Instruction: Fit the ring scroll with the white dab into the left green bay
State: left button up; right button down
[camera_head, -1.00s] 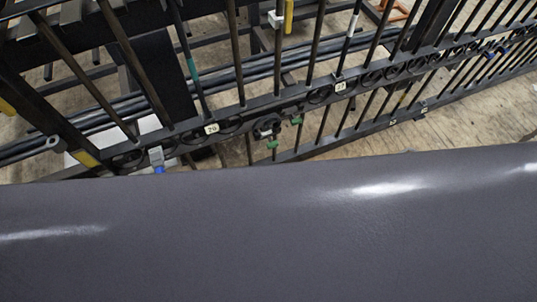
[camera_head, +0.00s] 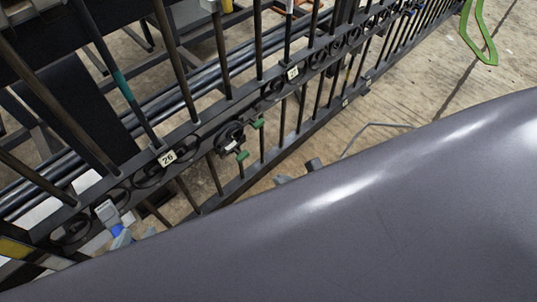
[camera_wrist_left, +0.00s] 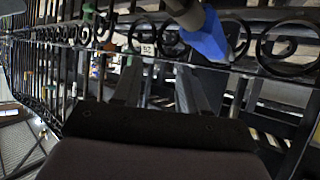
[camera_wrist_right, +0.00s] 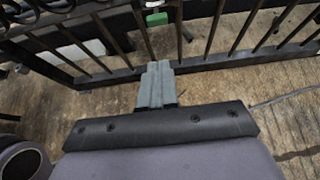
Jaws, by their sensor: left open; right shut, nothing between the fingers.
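A dark ring scroll (camera_head: 231,136) with a small pale patch sits at the gate's scroll band, beside two green tabs (camera_head: 258,123). I cannot tell whether it is seated in the bay. A green tab also shows in the right wrist view (camera_wrist_right: 157,19). My left gripper (camera_wrist_left: 157,92) is open and empty, facing the band near a number plate and a blue-tipped grey clamp (camera_wrist_left: 205,35); in the head view it is largely hidden. My right gripper (camera_wrist_right: 157,82) is shut and empty, just in front of the gate's lower rail. Grey tips near it show above the purple edge in the head view.
The black gate's bars and scroll band cross the head view diagonally, with number plates 26 (camera_head: 168,158) and 27 (camera_head: 293,72). The blue-tipped clamp (camera_head: 108,213) is at lower left. A green looped item (camera_head: 481,38) is at upper right. Bare wooden floor (camera_head: 440,85) lies right of the gate.

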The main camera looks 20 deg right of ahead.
jog(key=b, duration=0.3)
send_near(244, 159)
notch_tip(244, 159, down, 4)
jog(key=w, duration=0.1)
jog(key=shift+w+a+r+b, duration=0.2)
jog(key=shift+w+a, duration=0.1)
jog(key=shift+w, duration=0.4)
jog(key=shift+w+a+r+b, duration=0.15)
jog(key=shift+w+a, duration=0.15)
jog(key=shift+w, duration=0.4)
jog(key=shift+w+a+r+b, duration=0.1)
jog(key=shift+w+a+b, duration=0.15)
jog(key=shift+w, duration=0.45)
pick_arm(q)
jog(key=d, duration=0.1)
jog(key=d+h, duration=0.1)
jog(key=w+d+h, duration=0.1)
jog(key=shift+w+d+f, duration=0.1)
jog(key=shift+d+f, duration=0.05)
jog(key=shift+f, duration=0.25)
